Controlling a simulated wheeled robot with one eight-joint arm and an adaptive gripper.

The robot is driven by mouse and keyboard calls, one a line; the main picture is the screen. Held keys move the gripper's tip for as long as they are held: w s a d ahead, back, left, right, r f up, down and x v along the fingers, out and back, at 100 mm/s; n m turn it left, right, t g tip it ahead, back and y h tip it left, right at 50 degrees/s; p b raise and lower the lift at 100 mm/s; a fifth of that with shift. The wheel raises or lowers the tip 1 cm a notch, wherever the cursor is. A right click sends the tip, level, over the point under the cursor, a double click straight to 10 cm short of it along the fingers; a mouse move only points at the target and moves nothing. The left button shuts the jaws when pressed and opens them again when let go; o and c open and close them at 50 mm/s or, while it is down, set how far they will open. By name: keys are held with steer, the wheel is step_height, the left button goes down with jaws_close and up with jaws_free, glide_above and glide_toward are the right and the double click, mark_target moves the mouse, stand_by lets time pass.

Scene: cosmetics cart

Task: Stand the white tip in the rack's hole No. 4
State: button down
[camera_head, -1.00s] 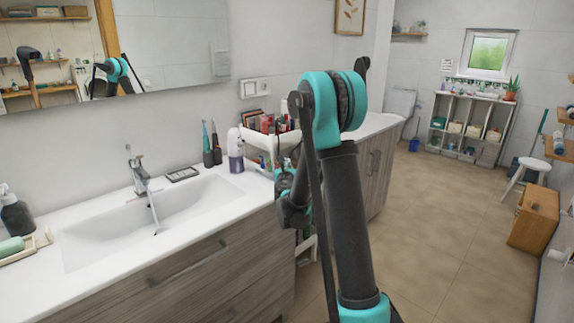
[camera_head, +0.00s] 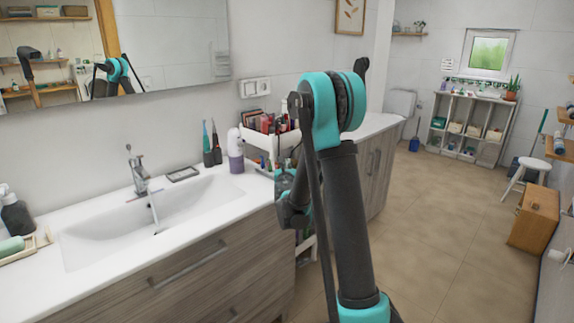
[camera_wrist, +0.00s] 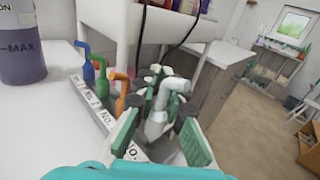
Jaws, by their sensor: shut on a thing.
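The white tip (camera_wrist: 170,88) has a bent upper end and sits between the fingers of my gripper (camera_wrist: 160,115), which is shut on it. The grey rack (camera_wrist: 88,98) runs along the white top in the wrist view, with numbered white labels. A blue tip (camera_wrist: 84,62), a green tip (camera_wrist: 101,78) and an orange tip (camera_wrist: 121,88) stand in it. The white tip is over the near end of the rack; its lower end is hidden, so I cannot tell whether it is in a hole. In the head view my gripper (camera_head: 286,185) is partly behind my arm.
A purple and white bottle (camera_wrist: 20,55) stands left of the rack. A white cart tray (camera_head: 262,140) with cosmetics is just beyond it, with a dark cable hanging down. The washbasin (camera_head: 130,225) lies left; open floor (camera_head: 440,230) lies right.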

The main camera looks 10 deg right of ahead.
steer(key=shift+f, duration=1.05)
steer(key=c, duration=1.5)
jaws_free()
steer(key=s, duration=0.5)
steer(key=s+a, duration=0.1)
steer(key=s, duration=0.1)
steer(key=shift+s, duration=0.2)
steer(key=shift+s+a, duration=0.1)
steer(key=shift+a, duration=0.05)
